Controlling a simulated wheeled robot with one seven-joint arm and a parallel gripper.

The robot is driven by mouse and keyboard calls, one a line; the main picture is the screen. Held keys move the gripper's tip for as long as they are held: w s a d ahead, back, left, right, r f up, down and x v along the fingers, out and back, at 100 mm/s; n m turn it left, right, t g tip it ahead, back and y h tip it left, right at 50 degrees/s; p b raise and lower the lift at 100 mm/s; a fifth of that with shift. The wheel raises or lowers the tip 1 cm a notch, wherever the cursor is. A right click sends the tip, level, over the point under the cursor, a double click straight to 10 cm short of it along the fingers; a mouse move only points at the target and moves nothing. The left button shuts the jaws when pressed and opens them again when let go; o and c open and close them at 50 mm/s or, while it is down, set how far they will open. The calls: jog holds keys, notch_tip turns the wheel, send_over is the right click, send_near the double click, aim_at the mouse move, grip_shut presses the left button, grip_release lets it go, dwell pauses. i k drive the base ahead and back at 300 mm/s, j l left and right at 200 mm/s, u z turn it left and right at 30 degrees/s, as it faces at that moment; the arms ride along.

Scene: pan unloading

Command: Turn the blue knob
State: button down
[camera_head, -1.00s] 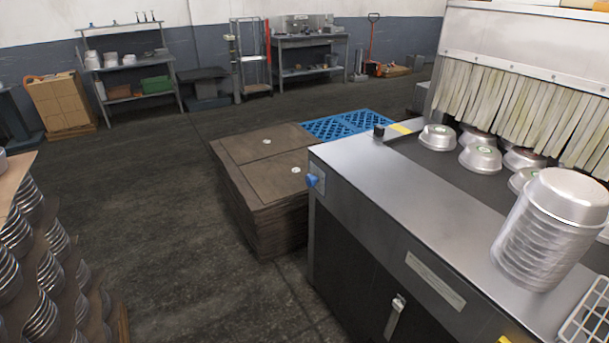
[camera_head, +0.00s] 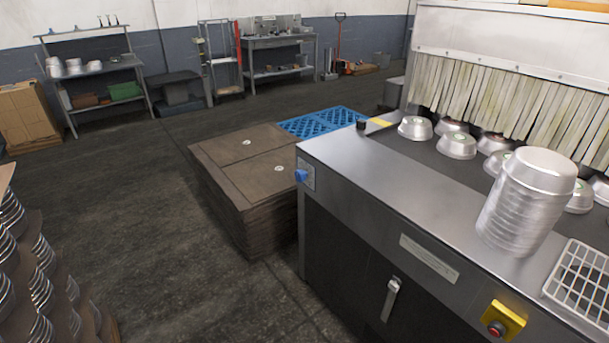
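The blue knob (camera_head: 301,175) sits on the upper left end of the front face of the steel machine (camera_head: 375,190), just below its top edge. It is small in the picture, and I cannot tell its turned angle. My gripper is not in view, and nothing touches the knob.
A stack of pans (camera_head: 527,200) and a white wire rack (camera_head: 585,280) are on the machine top. A yellow box with a red button (camera_head: 503,319) is on its front. Brown stacked sheets (camera_head: 245,190) stand beside its left end. Pan stacks (camera_head: 40,280) are at left; floor between is clear.

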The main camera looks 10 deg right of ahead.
aim_at(299, 174)
jog(key=z, duration=2.7)
jog(key=u, duration=2.7)
jog(key=i+j, duration=0.1)
jog(key=i, duration=0.25)
jog(key=i+j, duration=0.1)
jog(key=i, duration=0.25)
jog(key=j+u, duration=0.05)
